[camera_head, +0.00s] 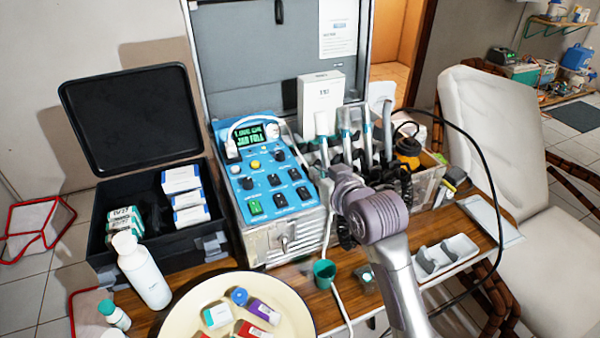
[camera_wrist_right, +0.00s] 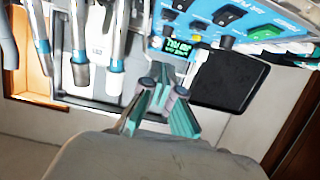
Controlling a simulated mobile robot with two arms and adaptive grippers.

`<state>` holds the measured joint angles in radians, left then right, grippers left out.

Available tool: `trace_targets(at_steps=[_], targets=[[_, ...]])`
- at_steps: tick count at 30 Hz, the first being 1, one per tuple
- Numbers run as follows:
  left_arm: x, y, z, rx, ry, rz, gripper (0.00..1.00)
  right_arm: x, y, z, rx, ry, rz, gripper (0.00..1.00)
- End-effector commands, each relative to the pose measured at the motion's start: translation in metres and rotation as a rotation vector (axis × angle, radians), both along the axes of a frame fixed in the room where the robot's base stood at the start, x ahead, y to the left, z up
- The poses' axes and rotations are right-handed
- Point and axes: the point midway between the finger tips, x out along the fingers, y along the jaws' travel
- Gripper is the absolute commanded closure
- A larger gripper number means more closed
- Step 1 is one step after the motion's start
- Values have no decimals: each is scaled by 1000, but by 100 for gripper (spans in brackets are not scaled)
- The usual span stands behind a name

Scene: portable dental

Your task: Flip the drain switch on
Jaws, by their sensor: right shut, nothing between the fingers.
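The blue control panel (camera_head: 262,175) tops a metal unit on the wooden table. The labels are too small to read, so I cannot tell which switch is the drain switch. In the right wrist view, the panel appears upside down at the upper right, with a green switch (camera_wrist_right: 265,33) and a black switch (camera_wrist_right: 228,15). My right gripper (camera_wrist_right: 164,88) is shut and empty, apart from the switches. In the head view my right wrist (camera_head: 370,205) hides part of the area right of the panel. My left gripper is out of view.
Dental handpieces (camera_head: 366,130) and hoses stand close by on the right. A green cup (camera_head: 324,272) and a round tray (camera_head: 178,322) are in front. An open black case (camera_head: 160,250) and white bottle (camera_head: 143,270) stand left. A white chair (camera_head: 520,170) is at right.

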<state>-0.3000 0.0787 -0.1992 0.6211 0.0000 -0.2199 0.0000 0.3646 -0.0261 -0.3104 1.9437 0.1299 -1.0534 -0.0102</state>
Motion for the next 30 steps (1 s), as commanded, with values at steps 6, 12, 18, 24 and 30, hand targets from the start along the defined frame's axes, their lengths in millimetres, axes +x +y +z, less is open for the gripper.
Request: trace_targets(at_steps=[6, 12, 18, 24, 30], targets=[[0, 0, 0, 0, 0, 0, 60, 3, 3, 6, 3, -13, 4, 100], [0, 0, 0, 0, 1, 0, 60, 4, 3, 5, 2, -11, 4, 100], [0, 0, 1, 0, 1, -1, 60, 19, 9, -1, 3, -8, 3, 100], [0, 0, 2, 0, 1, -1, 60, 53, 23, -12, 3, -9, 3, 100], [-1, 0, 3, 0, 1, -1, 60, 85, 37, -24, 3, -9, 3, 100]])
